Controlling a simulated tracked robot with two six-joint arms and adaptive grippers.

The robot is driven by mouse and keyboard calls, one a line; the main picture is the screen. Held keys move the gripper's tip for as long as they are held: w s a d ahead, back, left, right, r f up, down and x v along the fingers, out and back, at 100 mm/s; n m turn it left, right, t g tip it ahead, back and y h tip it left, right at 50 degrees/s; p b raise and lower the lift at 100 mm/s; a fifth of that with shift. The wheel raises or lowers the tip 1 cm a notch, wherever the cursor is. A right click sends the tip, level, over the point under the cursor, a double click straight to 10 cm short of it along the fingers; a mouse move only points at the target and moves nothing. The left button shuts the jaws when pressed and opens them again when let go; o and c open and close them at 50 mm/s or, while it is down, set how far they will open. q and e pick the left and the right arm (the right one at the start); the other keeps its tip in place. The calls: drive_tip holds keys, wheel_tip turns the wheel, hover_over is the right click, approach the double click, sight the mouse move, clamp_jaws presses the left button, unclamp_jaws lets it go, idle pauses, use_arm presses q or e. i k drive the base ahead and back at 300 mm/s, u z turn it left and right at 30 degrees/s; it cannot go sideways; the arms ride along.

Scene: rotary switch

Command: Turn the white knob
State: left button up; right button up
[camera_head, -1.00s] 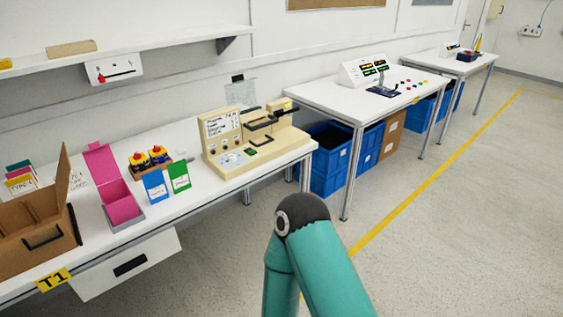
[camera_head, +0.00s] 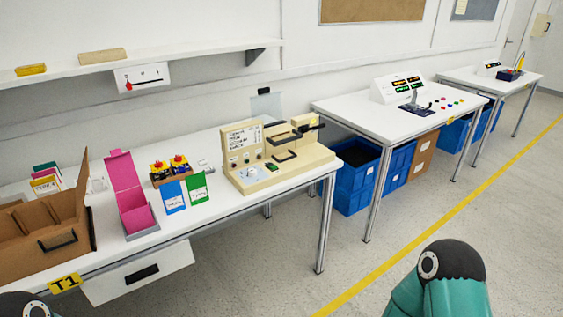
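A beige machine (camera_head: 285,172) stands at the right end of the near white table. Its upright panel (camera_head: 243,145) carries writing and small round pale fittings, and a light dial-like patch (camera_head: 250,173) shows on its base. A white box (camera_head: 141,77) with a red knob and a dark curved mark hangs on the wall under the shelf. I cannot tell at this size which part is the white knob. Neither gripper is in view.
The near table (camera_head: 217,225) also holds a cardboard box (camera_head: 45,240), a pink box (camera_head: 137,215), and blue and green cards (camera_head: 197,190). A second table (camera_head: 345,108) with a control console stands to the right, blue bins (camera_head: 352,190) beneath. The floor in front is clear.

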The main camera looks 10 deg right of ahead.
sight(252, 172)
drive_tip(key=i, duration=1.05)
drive_tip(key=u, duration=0.7)
